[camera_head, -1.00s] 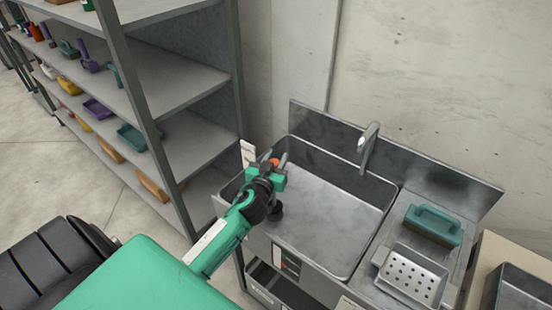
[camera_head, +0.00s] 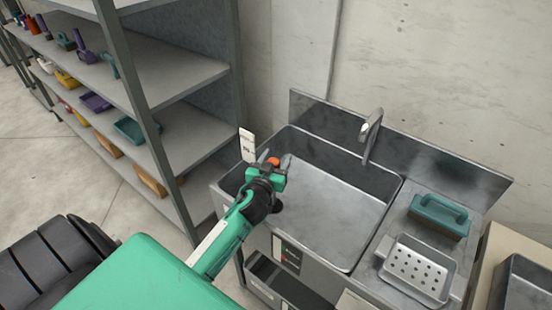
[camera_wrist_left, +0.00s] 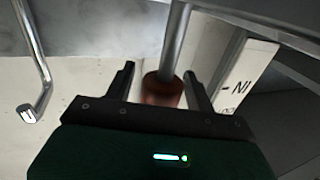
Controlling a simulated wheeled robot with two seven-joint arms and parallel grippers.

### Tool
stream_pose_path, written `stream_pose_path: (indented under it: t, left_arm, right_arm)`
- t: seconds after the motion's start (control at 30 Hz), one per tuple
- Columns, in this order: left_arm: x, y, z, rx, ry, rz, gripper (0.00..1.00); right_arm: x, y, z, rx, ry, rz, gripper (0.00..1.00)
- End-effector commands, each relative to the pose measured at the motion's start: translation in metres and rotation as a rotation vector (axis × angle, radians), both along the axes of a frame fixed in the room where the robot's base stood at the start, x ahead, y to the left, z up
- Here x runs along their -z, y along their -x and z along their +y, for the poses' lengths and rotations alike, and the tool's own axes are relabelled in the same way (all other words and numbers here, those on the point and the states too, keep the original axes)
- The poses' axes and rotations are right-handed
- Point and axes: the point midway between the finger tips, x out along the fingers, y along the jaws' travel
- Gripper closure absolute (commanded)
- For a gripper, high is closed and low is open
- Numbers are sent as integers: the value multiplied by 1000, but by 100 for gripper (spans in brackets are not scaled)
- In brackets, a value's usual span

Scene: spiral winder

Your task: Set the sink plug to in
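The sink (camera_head: 330,200) is a grey metal basin against the wall. An orange-red knob (camera_head: 273,161) stands at its left side, beside a white upright plate (camera_head: 247,146). In the left wrist view the knob (camera_wrist_left: 162,89) is a brownish-red cylinder on a metal rod, and the plate (camera_wrist_left: 246,84) reads "IN" upside down. My left gripper (camera_head: 274,165) is at the knob. In the wrist view its open fingers (camera_wrist_left: 160,76) stand on both sides of the knob with gaps. A dark round piece (camera_head: 277,207) in the basin, possibly the plug, is partly hidden by the gripper.
A faucet (camera_head: 370,135) rises at the sink's back edge. A teal caddy (camera_head: 440,216) and a perforated metal tray (camera_head: 418,272) sit on the right drainboard. A shelf rack (camera_head: 150,110) stands close on the left. The basin's middle is clear.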

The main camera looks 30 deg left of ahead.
Motion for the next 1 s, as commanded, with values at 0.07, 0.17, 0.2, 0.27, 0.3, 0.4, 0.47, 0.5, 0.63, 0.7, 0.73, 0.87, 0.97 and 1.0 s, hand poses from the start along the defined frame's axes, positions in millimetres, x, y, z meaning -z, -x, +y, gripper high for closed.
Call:
stream_pose_path:
  t: [0.07,0.17,0.2,0.27,0.3,0.4,0.47,0.5,0.63,0.7,0.73,0.87,0.97,1.0]
  left_arm:
    - [-1,0,0,0,0,-1,45]
    - [-2,0,0,0,-1,-3,45]
    - [-5,0,0,0,-1,-4,45]
    - [-10,-1,1,0,-1,-6,45]
    - [-16,-1,1,0,-2,-7,45]
    - [-34,0,1,1,-3,-7,45]
    - [-48,-1,1,1,-3,-9,45]
    - [-59,-1,0,2,-3,-9,45]
    - [-91,-1,0,2,-3,-9,45]
    - [-108,-1,0,1,-2,-9,45]
    - [-116,-1,0,2,-2,-8,45]
    - [-147,0,0,1,-2,-7,45]
    - [-167,-1,0,1,-1,-7,45]
    - [-174,0,0,1,-1,-6,45]
  right_arm:
    - [0,0,0,0,0,-1,64]
    - [0,0,-1,-1,1,-1,64]
    - [-1,0,-1,-1,1,-2,64]
    - [-2,0,-2,-1,1,-3,64]
    - [-3,0,-2,-2,2,-3,64]
    - [-5,1,-3,-2,1,-4,64]
    - [-5,3,-3,-3,2,-2,64]
    - [-5,5,-3,-3,2,1,64]
    - [-4,13,-5,-5,5,13,64]
    - [-4,15,-5,-5,6,14,64]
    - [-4,15,-5,-5,5,13,64]
    - [-4,13,-5,-5,4,10,64]
    - [-4,11,-4,-5,3,7,64]
    - [-4,11,-3,-5,3,6,64]
